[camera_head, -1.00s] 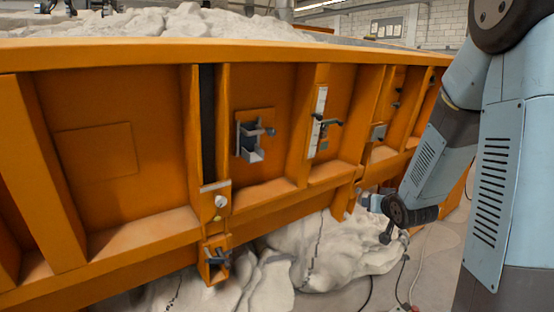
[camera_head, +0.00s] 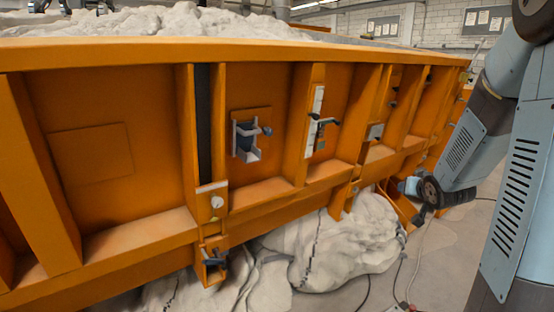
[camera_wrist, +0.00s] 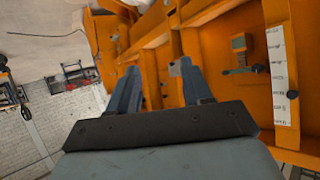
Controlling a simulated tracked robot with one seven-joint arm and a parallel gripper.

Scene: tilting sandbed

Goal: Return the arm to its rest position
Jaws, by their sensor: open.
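My arm is at the right of the head view, with blue-grey links and dark joints. Its wrist end (camera_head: 410,186) is small there, close to the right part of the orange sandbed wall (camera_head: 90,100); the fingers cannot be made out. In the wrist view my gripper (camera_wrist: 156,68) has its two blue-grey fingers spread apart, with nothing between them. Orange ribs of the sandbed (camera_wrist: 220,45) show behind and to the right of the fingers, apart from them as far as I can tell.
The wall carries a bracket with a lever (camera_head: 246,140), a handle on a white scale strip (camera_head: 318,122) and a lower clamp (camera_head: 213,262). White sacks (camera_head: 345,245) and loose cables (camera_head: 402,280) lie on the floor below. Sand (camera_head: 190,20) fills the bed.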

